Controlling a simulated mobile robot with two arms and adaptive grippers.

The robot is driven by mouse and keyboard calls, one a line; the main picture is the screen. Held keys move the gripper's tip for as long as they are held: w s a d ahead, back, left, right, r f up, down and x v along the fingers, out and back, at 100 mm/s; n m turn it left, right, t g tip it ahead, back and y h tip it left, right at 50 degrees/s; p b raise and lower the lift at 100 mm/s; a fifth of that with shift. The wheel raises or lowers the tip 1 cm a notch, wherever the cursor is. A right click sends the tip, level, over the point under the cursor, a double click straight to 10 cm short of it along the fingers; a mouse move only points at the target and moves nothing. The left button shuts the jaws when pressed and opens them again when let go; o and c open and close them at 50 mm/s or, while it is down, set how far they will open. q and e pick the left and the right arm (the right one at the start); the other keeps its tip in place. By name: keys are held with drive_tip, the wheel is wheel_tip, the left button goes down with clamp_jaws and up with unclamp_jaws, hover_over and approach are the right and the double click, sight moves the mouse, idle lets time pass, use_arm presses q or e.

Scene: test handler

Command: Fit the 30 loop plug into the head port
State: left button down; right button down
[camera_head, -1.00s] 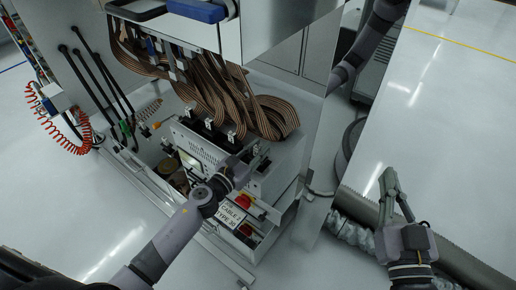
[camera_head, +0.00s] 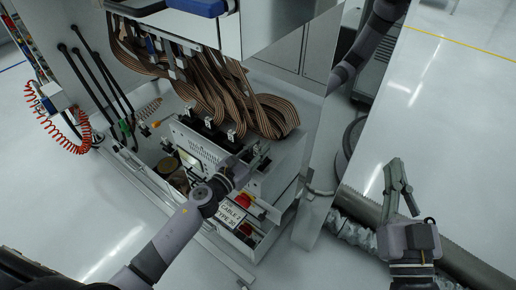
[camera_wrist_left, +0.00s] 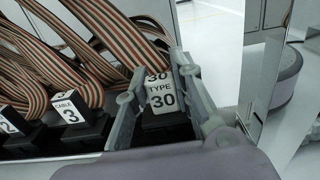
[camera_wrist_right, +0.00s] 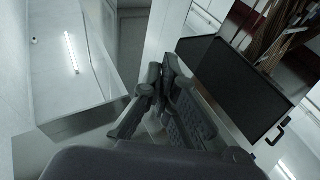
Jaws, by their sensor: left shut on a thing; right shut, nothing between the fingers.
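My left gripper (camera_head: 256,160) reaches in from the left to the right end of the row of cable connectors. In the left wrist view its fingers (camera_wrist_left: 158,100) are shut on the black 30 loop plug (camera_wrist_left: 165,122), which has a white "TYPE 30" label. A striped ribbon cable (camera_wrist_left: 130,45) runs behind the plug. Whether the plug is seated in a port is hidden by the gripper. My right gripper (camera_head: 396,190) is shut and empty above the floor at the right; its fingers (camera_wrist_right: 168,105) also show in the right wrist view.
Other black connectors, one labelled "CABLE 3" (camera_wrist_left: 68,110), stand left of the plug. Striped ribbon cables (camera_head: 205,85) hang above. A sign reading "CABLE, TYPE 30" (camera_head: 230,214) and red knobs (camera_head: 243,202) are below. A metal cabinet panel (camera_head: 318,150) stands close on the right.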

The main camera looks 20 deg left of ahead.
use_arm(q)
drive_tip(key=shift+f, duration=0.1)
use_arm(e)
drive_tip(key=shift+s+r+t, duration=0.2)
drive_tip(key=shift+r+t, duration=0.1)
drive_tip(key=shift+r, duration=0.25)
use_arm(q)
drive_tip(key=c, duration=1.3)
unclamp_jaws()
use_arm(e)
drive_tip(key=shift+a, duration=0.1)
drive_tip(key=shift+f, duration=0.15)
use_arm(q)
drive_tip(key=v, duration=1.2)
